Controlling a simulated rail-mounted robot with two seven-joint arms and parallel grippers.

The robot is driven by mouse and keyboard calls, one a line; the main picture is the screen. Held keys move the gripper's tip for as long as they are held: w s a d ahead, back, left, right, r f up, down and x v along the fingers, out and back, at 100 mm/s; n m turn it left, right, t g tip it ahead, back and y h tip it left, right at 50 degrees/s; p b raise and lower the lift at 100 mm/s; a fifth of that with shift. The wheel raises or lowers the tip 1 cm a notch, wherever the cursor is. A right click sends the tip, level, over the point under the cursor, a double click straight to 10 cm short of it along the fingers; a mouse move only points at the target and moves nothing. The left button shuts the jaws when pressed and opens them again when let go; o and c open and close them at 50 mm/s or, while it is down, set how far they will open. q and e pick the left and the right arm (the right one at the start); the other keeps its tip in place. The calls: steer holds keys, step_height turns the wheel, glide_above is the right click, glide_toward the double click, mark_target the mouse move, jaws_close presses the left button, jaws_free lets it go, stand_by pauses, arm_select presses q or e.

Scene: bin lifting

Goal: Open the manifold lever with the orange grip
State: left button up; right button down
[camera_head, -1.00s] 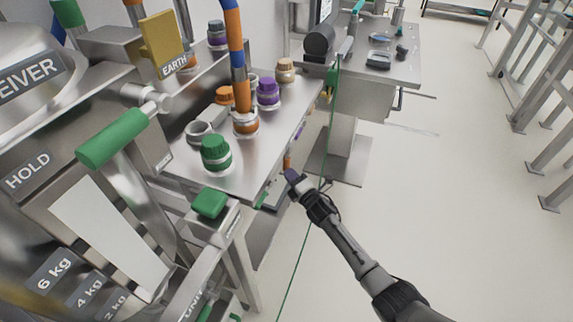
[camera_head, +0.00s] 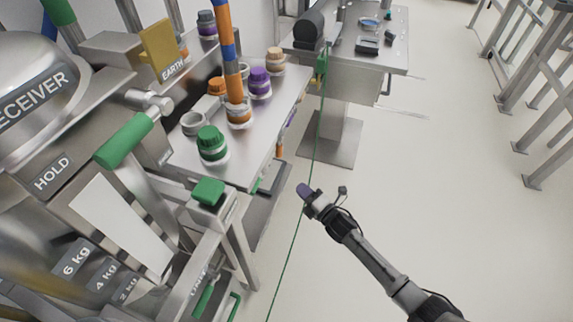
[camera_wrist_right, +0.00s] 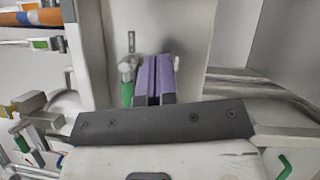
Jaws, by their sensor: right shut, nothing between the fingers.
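My right gripper (camera_head: 304,190) has purple fingertips and is to the right of the steel bench, apart from its front edge in the head view. In the right wrist view its purple fingers (camera_wrist_right: 156,78) are together and empty. A small orange part (camera_head: 279,149) shows below the bench's edge; I cannot tell whether it is the manifold lever's orange grip. In the right wrist view a green handle (camera_wrist_right: 127,93) on a pale metal fitting shows just left of the fingers, and small orange and green pieces (camera_wrist_right: 60,44) are at the left. My left gripper is not in view.
The steel bench (camera_head: 240,165) carries green, purple and orange capped ports and an orange-blue hose (camera_head: 232,85). A green-handled lever (camera_head: 127,139) is at the left. A thin green line (camera_head: 296,225) crosses beside the gripper.

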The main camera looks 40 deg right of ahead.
step_height(320, 180, up, 3)
steer(key=a+m, duration=0.2)
steer(key=m+g+h+b, duration=0.2)
steer(key=b, duration=0.4)
glide_toward(279, 146)
steer(key=w+a+f, duration=0.3)
steer(key=w+f, duration=0.2)
steer(key=w, duration=0.1)
steer(key=shift+w+d+b, duration=0.35)
steer(key=shift+w+d, duration=0.2)
steer(key=shift+d, duration=0.25)
steer(key=shift+w+d+f+n+t+b, duration=0.3)
steer(key=shift+d+n+t+b, duration=0.3)
steer(key=shift+b, duration=0.25)
